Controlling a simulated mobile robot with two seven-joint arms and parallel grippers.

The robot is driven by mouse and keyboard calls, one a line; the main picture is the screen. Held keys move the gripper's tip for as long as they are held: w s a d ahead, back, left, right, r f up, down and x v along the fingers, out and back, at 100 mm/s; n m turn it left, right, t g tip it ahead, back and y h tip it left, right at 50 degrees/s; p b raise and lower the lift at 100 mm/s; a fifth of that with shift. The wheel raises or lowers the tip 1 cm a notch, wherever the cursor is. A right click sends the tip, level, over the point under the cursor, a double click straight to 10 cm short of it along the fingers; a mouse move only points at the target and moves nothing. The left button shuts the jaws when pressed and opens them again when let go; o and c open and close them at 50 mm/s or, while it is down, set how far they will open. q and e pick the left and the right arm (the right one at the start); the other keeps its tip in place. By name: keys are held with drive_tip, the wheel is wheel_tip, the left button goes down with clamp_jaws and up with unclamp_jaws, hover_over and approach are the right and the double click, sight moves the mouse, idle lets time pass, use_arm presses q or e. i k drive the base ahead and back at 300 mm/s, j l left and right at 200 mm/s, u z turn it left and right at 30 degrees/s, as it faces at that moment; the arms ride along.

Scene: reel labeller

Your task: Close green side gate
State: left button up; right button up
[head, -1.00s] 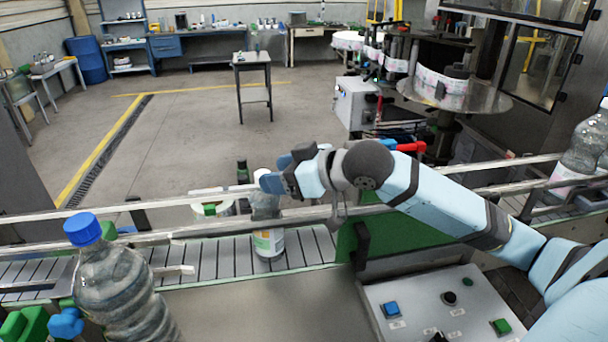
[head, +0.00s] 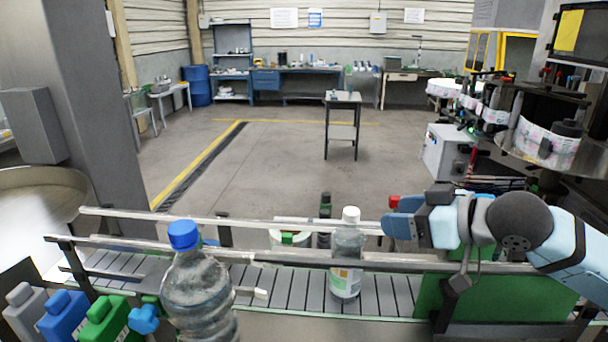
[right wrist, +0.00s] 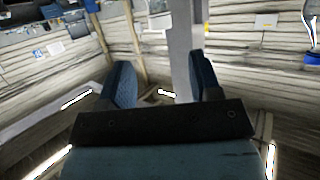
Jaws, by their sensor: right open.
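A green panel (head: 500,300), which looks like the green side gate, stands at the conveyor's near side at the lower right of the head view. My right arm and the rail cover part of its top, and I cannot tell how far it is swung. My right gripper (head: 398,220) is above and left of the panel, over the conveyor, pointing left. It is open and empty. In the right wrist view its two blue fingers (right wrist: 165,82) are apart, with nothing between them. My left gripper is not in view.
A white-capped bottle (head: 346,262) stands on the conveyor (head: 280,287) just left of my right gripper. A large blue-capped bottle (head: 198,295) is at the front left. Metal rails (head: 300,258) run along the conveyor. A label reel machine (head: 545,145) stands at the right.

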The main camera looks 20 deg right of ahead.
sight(500, 298)
drive_tip(key=k, duration=1.5)
